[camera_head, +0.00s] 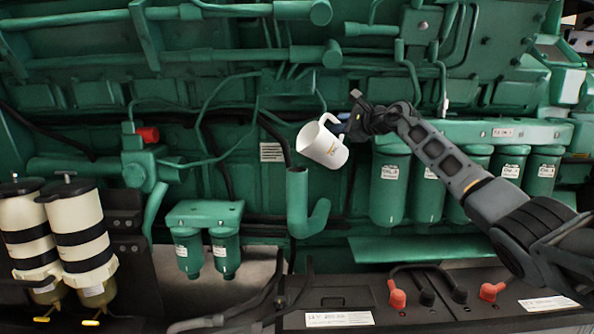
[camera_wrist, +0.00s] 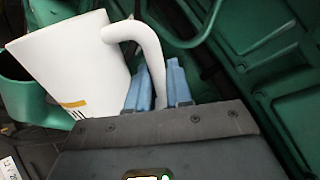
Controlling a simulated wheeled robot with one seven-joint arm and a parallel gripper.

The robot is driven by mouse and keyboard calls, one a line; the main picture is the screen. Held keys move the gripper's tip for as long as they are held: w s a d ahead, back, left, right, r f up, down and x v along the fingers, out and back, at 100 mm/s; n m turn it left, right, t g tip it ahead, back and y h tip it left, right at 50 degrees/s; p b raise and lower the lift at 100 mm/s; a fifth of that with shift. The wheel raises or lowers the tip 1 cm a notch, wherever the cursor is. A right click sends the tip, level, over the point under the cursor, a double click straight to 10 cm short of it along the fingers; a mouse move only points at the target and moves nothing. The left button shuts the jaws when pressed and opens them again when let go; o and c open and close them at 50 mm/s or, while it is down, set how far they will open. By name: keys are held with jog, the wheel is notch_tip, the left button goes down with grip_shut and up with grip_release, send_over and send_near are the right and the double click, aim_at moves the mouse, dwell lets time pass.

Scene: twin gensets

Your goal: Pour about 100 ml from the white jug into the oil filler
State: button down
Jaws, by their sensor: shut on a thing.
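The white jug (camera_head: 325,145) is held in the air in front of the green engine, tilted with its mouth toward the upper left. My gripper (camera_head: 343,121) is shut on the jug's handle at its right side. In the wrist view the blue fingertips (camera_wrist: 158,85) close around the lower end of the handle, and the jug (camera_wrist: 72,65) fills the upper left. The oil filler, an open green upright pipe with a bent foot (camera_head: 298,200), stands just below and left of the jug. Its round rim also shows in the wrist view (camera_wrist: 15,75), partly behind the jug. No liquid stream is visible.
Green filter canisters (camera_head: 390,188) hang right of the filler, behind my arm. Two small green filters (camera_head: 207,240) hang to its left, and cream cylinders (camera_head: 75,235) stand at far left. A battery with red and black terminals (camera_head: 430,290) sits below. Hoses run behind the filler.

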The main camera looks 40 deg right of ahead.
jog(key=shift+a+r+n+h+p, duration=0.15)
jog(key=shift+a+r+n+p, duration=0.2)
jog(key=shift+r, duration=0.3)
jog(key=shift+a+r+n+h+p, duration=0.15)
jog(key=shift+a+r+n, duration=0.2)
jog(key=shift+r+n, duration=0.25)
dwell(0.8)
jog(key=shift+d+r, duration=0.15)
jog(key=shift+r, duration=0.05)
dwell(0.6)
jog(key=shift+w+a+r+n, duration=0.1)
jog(key=shift+a+r+n, duration=0.4)
jog(key=shift+r+n, duration=0.1)
dwell(1.1)
jog(key=d+f+m+b, duration=0.1)
jog(key=f, duration=0.1)
jog(key=d+f+m, duration=0.1)
jog(key=f+m, duration=0.1)
jog(key=d+f+m+b, duration=0.1)
jog(key=f, duration=0.1)
jog(key=shift+d+f+m+b, duration=0.25)
jog(key=shift+d+f+b, duration=0.05)
jog(key=shift+f+b, duration=0.1)
jog(key=shift+d+f+m+y, duration=0.15)
jog(key=shift+f+m+y, duration=0.15)
jog(key=shift+y, duration=0.1)
jog(key=shift+r, duration=0.3)
jog(key=shift+f, duration=0.1)
